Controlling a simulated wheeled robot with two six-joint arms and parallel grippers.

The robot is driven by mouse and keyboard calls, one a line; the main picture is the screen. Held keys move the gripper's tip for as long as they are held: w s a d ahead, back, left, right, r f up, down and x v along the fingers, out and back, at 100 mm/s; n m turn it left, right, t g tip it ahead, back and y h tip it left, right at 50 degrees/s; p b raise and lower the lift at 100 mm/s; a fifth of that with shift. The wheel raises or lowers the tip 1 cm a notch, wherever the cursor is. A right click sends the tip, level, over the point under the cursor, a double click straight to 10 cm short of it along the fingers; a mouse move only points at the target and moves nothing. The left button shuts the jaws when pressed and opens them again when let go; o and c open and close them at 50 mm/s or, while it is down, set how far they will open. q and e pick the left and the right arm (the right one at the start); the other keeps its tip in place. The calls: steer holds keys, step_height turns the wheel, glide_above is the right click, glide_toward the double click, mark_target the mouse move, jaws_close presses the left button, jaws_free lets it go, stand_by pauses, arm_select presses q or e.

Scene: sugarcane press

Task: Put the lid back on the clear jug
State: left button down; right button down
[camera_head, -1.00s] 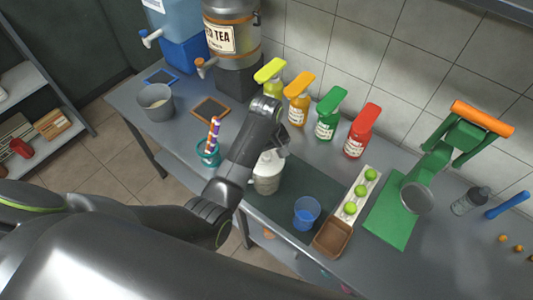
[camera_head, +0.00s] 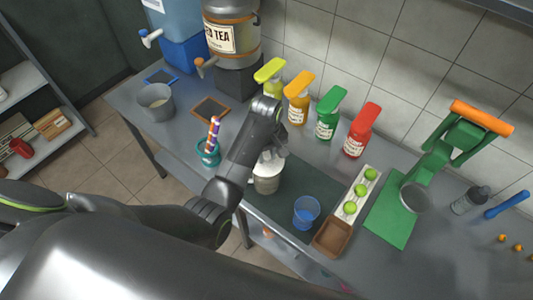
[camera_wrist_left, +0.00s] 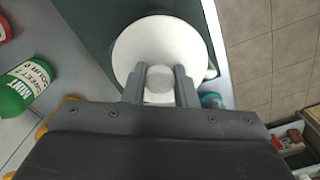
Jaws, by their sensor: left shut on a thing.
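The clear jug (camera_head: 266,186) stands on the dark mat near the counter's front edge. The round white lid (camera_head: 266,168) is at the jug's mouth in the head view; whether it is fully seated I cannot tell. My left gripper (camera_head: 277,152) is above the lid. In the left wrist view, the lid (camera_wrist_left: 135,48) is seen from above and hides most of the jug. The left fingers (camera_wrist_left: 160,85) are shut on the lid's central knob. My right gripper is not in view.
A blue cup (camera_head: 306,212) and brown tray (camera_head: 332,238) stand right of the jug. A teal cup (camera_head: 208,155) with striped straws is to its left. Several colored bottles, including a red one (camera_head: 361,132), line the back. A green press (camera_head: 392,220) is at right.

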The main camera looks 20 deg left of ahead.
arm_select(q)
steer(key=c, duration=0.6)
jaws_free()
steer(key=shift+r, duration=3.45)
